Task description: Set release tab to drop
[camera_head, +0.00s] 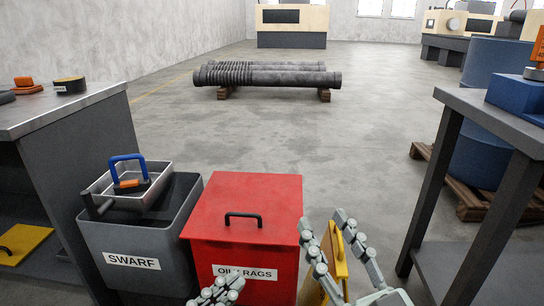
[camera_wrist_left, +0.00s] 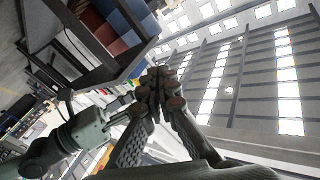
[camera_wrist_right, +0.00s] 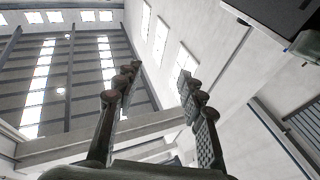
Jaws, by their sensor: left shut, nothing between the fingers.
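A blue handle (camera_head: 127,160) stands above a small orange tab (camera_head: 129,183) on a dark body, which I take for the release tab. They sit in a metal tray (camera_head: 100,186) at the grey SWARF bin (camera_head: 130,262). Which setting the tab is in is too small to read. My left gripper (camera_head: 232,284) is shut and empty, low in front of the red OILY RAGS bin (camera_head: 270,195). Its closed fingers show in the left wrist view (camera_wrist_left: 160,80). My right gripper (camera_head: 322,220) is open and empty right of the red bin; its spread fingers show in the right wrist view (camera_wrist_right: 157,78).
A grey bench (camera_head: 50,112) with small orange and dark items stands left. A yellow object (camera_head: 336,262) shows behind my right gripper. A grey table (camera_head: 490,112) with a blue box (camera_head: 515,95) stands right, beside blue barrels (camera_head: 490,65). Ribbed pipes (camera_head: 265,77) lie beyond open floor.

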